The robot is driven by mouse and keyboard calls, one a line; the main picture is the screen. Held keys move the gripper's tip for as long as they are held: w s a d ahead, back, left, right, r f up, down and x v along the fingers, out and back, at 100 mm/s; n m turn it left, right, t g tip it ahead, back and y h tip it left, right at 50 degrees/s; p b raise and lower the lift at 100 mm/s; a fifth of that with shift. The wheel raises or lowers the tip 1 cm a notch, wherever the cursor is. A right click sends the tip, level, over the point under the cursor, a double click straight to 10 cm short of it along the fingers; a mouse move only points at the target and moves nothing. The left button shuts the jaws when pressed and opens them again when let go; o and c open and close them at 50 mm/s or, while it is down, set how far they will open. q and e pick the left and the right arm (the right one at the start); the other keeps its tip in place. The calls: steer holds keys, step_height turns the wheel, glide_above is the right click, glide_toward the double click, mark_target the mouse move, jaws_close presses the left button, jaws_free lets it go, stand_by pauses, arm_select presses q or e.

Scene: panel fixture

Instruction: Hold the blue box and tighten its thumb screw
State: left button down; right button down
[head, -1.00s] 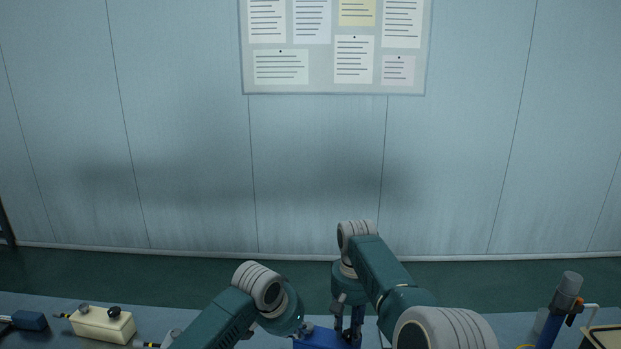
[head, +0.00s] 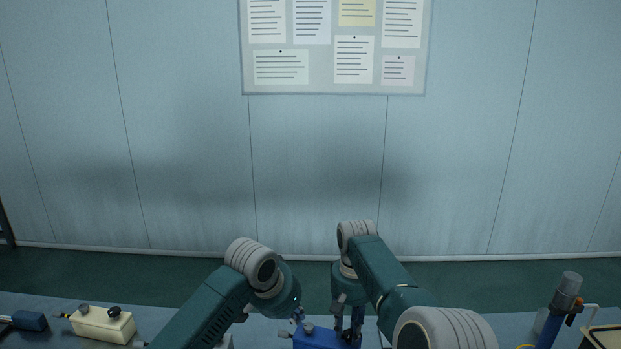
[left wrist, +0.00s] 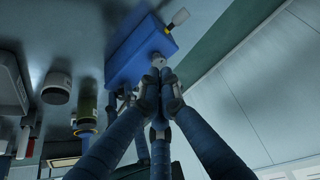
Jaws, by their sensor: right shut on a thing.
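The blue box (head: 320,340) is at the bottom middle of the head view, partly cut off by the frame edge. Its grey thumb screw (head: 309,327) stands on top. My right gripper (head: 350,328) is shut on the right side of the box. My left gripper (head: 298,316) is just above and left of the screw. In the left wrist view, the fingertips of my left gripper (left wrist: 163,73) are together right by the screw (left wrist: 158,60) on the blue box (left wrist: 140,48), with nothing visible between them. Contact with the screw is unclear.
A cream box (head: 103,325) with knobs and a dark blue item (head: 28,320) lie at the left. A blue bottle-like tool with a grey top (head: 560,310) and a tray (head: 603,336) are at the right. A pale-handled part (left wrist: 179,18) sticks out from the blue box.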

mark_target(303, 336)
arm_select(q)
steer(key=shift+r, duration=0.3)
steer(key=shift+d+f, duration=0.2)
steer(key=shift+f, duration=0.8)
steer(key=shift+d+f, duration=0.2)
steer(key=shift+f, duration=0.85)
steer(key=shift+d+f, duration=0.2)
steer(key=shift+f, duration=0.8)
steer(key=shift+w+d, duration=0.15)
steer(key=shift+w, duration=0.2)
steer(key=shift+w+a, duration=0.15)
steer(key=shift+a, duration=0.25)
steer(key=shift+a, duration=0.1)
